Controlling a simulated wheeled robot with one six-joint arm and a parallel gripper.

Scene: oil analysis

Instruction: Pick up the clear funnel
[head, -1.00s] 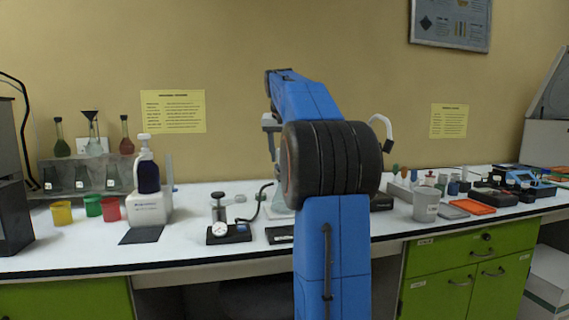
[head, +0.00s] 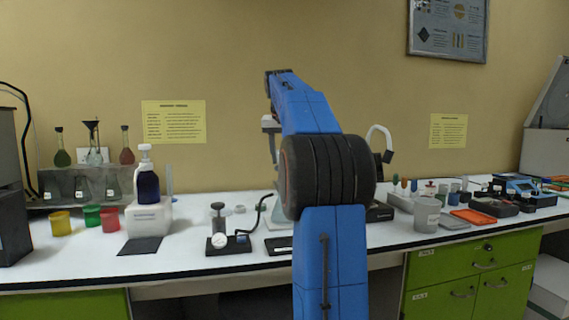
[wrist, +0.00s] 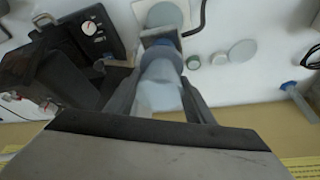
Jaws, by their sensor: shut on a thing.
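In the wrist view my gripper (wrist: 159,84) is shut, with its dark fingers on either side of a pale, bluish, see-through piece. This piece looks like the clear funnel (wrist: 160,92), though its full shape is blurred and partly hidden. A white square device (wrist: 165,14) lies just beyond it; I cannot tell whether they touch. In the head view my arm hides the gripper and the held piece. A dark funnel (head: 92,126) sits in a flask on the rack at the left.
A gauge device (wrist: 91,28) stands near the gripper in the wrist view. In the head view, a white-capped bottle (head: 147,178), coloured cups (head: 92,215) and a pump-like device (head: 218,233) stand left of my arm. A grey beaker (head: 427,214) and orange tray (head: 473,216) are at right.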

